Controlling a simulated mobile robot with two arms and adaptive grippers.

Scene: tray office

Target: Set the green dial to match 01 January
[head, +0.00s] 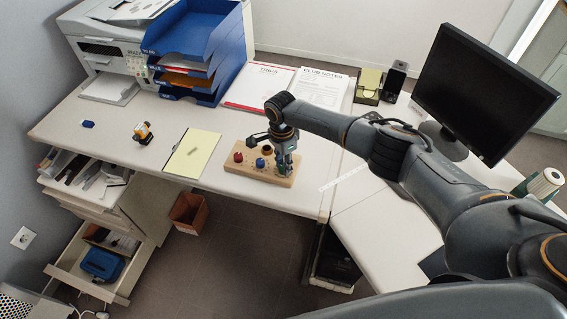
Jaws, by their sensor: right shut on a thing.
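A wooden block (240,170) lies near the front edge of the desk. A red dial (238,157) and a blue dial (260,163) stand on its left and middle parts, and a dark round knob (267,150) stands behind them. My right gripper (286,170) points down at the block's right end and is shut on the green dial, which is mostly hidden by the fingers. The dial's setting and any markings are too small to read. No 01 January date is legible. My left gripper is not in view.
A yellow notepad (192,154), a small yellow-and-black item (143,132) and a blue item (87,124) lie to the left. Papers (258,86) and a blue tray stack (205,50) are behind; a monitor (484,88) stands right. Drawers (95,270) hang open below left.

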